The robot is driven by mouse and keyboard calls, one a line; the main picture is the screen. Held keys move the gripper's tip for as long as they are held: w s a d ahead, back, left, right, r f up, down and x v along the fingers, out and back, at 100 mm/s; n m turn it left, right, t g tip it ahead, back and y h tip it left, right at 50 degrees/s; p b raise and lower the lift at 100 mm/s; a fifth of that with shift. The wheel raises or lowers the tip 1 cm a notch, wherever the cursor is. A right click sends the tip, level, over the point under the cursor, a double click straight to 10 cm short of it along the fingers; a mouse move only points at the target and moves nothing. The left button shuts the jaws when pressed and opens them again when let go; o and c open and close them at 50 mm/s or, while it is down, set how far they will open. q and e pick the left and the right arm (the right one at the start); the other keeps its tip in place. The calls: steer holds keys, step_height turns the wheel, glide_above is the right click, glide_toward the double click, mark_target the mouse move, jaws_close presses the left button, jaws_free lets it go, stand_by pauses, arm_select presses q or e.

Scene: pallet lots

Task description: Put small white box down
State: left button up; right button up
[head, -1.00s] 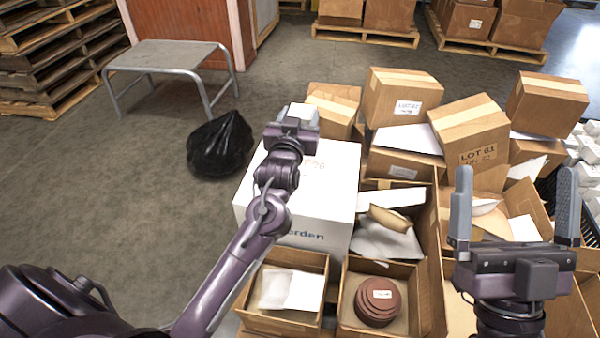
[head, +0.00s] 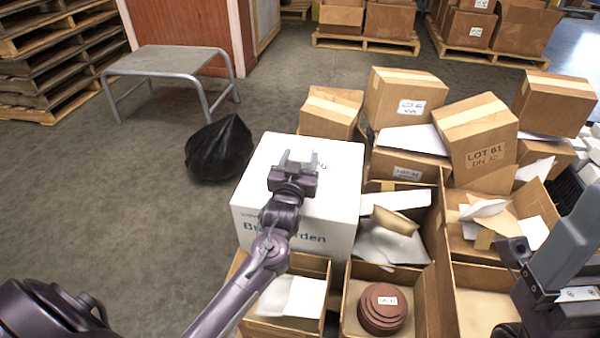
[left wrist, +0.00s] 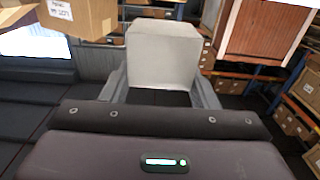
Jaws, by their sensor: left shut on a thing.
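The small white box (left wrist: 163,55) is pale and plain, and sits between the two fingers of my left gripper in the left wrist view. My left gripper (head: 298,162) is shut on it. In the head view the gripper is over the top of a large white carton (head: 330,157) with blue lettering. The small box (head: 298,157) blends with the carton top there, so I cannot tell whether it touches the carton. My right gripper (head: 565,245) is at the right edge, partly cut off; its opening is unclear.
Open cardboard boxes with paper and brown round pieces (head: 383,308) stand in front and to the right. Closed cartons (head: 403,97) are stacked behind. A black bag (head: 218,148) and a grey metal table (head: 168,60) stand on the floor at left, with clear floor around them.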

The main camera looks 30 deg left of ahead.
arm_select(q)
step_height(320, 180, down, 4)
steer(key=shift+r+b, duration=0.25)
steer(key=shift+b, duration=0.3)
steer(key=shift+r, duration=0.1)
steer(key=o, duration=0.7)
steer(key=shift+f, duration=0.2)
steer(key=shift+c, duration=0.2)
steer(key=o, duration=0.4)
steer(key=shift+o, duration=0.2)
